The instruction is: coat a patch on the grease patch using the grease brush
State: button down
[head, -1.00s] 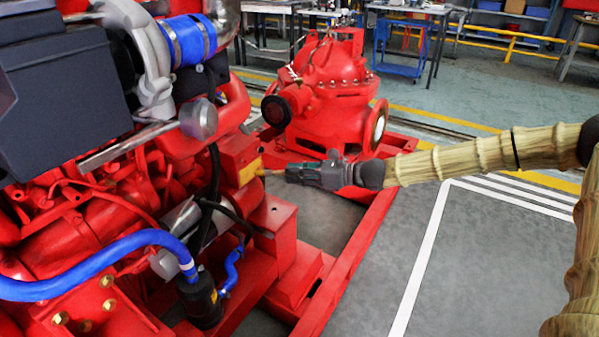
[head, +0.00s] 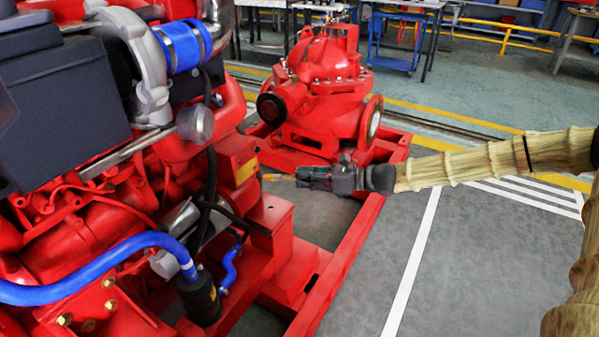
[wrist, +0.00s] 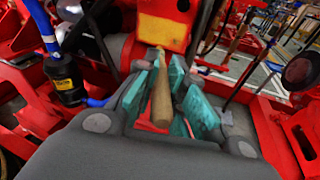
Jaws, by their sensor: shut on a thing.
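The grease patch (head: 246,171) is a yellow area on the side of a red block on the engine, facing my gripper. It also shows at the top of the wrist view (wrist: 163,34). My gripper (head: 306,177) is shut on the grease brush (head: 271,177), right of the patch. In the wrist view, the brush's wooden handle (wrist: 161,102) lies between the teal finger pads (wrist: 163,75) and points toward the patch. In the head view, a gap shows between the brush's tip and the patch. The bristles are hard to make out.
The red engine with blue hoses (head: 110,268) fills the left. A black cylinder (head: 201,297) hangs below the block. A red pump (head: 322,95) stands behind my gripper. The red base frame (head: 345,262) runs beneath. Grey floor to the right is clear.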

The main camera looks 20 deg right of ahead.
jog(key=shift+s+d, duration=0.45)
jog(key=shift+s, duration=0.05)
jog(key=shift+s+d+p, duration=0.1)
jog(key=shift+p, duration=0.25)
jog(key=shift+s+d+p, duration=0.85)
jog(key=shift+s+d, duration=0.1)
jog(key=shift+s, duration=0.05)
jog(key=shift+w, duration=0.1)
